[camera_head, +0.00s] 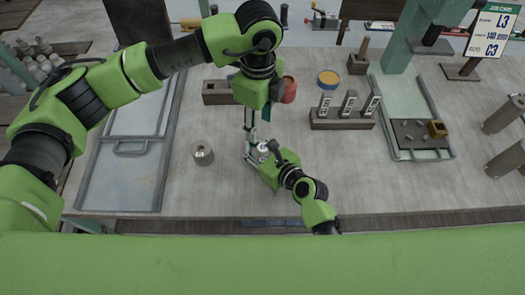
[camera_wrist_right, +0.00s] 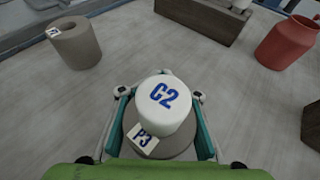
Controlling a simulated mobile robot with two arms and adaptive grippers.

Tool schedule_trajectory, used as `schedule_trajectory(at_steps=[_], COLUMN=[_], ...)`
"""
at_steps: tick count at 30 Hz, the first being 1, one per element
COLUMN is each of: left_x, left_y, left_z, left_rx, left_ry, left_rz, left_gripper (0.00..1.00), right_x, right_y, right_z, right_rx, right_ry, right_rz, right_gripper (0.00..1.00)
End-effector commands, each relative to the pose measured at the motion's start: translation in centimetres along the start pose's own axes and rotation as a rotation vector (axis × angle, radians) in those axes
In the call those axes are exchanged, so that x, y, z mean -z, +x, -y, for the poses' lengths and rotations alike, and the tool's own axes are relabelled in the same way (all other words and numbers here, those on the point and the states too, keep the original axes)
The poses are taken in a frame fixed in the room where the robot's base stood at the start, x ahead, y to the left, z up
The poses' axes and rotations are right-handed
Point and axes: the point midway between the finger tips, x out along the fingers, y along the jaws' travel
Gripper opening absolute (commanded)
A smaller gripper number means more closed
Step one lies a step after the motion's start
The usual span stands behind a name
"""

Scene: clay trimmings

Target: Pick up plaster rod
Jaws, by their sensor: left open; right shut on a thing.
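The plaster rod (camera_wrist_right: 163,104), a white cylinder marked C2, stands upright in a round grey holder (camera_wrist_right: 184,147) tagged P3 in the right wrist view. My right gripper (camera_wrist_right: 159,97) has a finger on either side of the holder and is shut on it, not on the rod. In the head view the rod's white top (camera_head: 263,147) shows between the two grippers. My left gripper (camera_head: 250,130) is open, just beyond the rod with its fingers toward it. The holder is mostly hidden by my right gripper in the head view.
A second grey hollow cylinder (camera_head: 202,153) stands to the left. Behind are a red jar (camera_head: 289,90), a yellow-topped pot (camera_head: 328,79) and a rack (camera_head: 342,120) with labelled pieces. Trays lie left (camera_head: 118,186) and right (camera_head: 447,153).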

Motion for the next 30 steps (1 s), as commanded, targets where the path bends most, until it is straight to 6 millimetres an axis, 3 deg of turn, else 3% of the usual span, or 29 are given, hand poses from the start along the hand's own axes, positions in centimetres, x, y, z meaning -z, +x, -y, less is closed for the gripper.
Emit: schedule_trajectory(at_steps=[3, 13, 21, 28, 29, 30], left_x=[0.0, 0.3, 0.8, 0.8, 0.8, 0.8], left_y=[2.0, 4.4, 8.1, 8.5, 8.5, 8.5], left_z=[-0.1, -0.1, -0.1, -0.1, -0.1, -0.1], left_rx=[-0.002, -0.002, 0.000, 0.002, 0.002, 0.002], left_ry=[-0.001, -0.001, -0.002, -0.001, -0.001, -0.001], left_rz=[-0.001, -0.001, -0.001, -0.001, -0.001, -0.001], left_gripper=[0.41, 0.41, 0.41, 0.41, 0.39, 0.28], right_x=[-0.2, -0.1, -0.2, -0.2, -0.2, -0.1], right_y=[0.0, 0.0, 0.0, 0.0, 0.0, 0.0], right_z=[0.0, 0.0, 0.0, 0.0, 0.0, 0.0], right_rx=[0.001, 0.001, 0.001, 0.001, 0.001, 0.001], right_ry=[0.000, 0.000, 0.000, 0.000, 0.000, 0.000], right_rz=[0.003, 0.003, 0.003, 0.003, 0.003, 0.003], right_gripper=[0.00, 0.00, 0.00, 0.00, 0.00, 0.00])
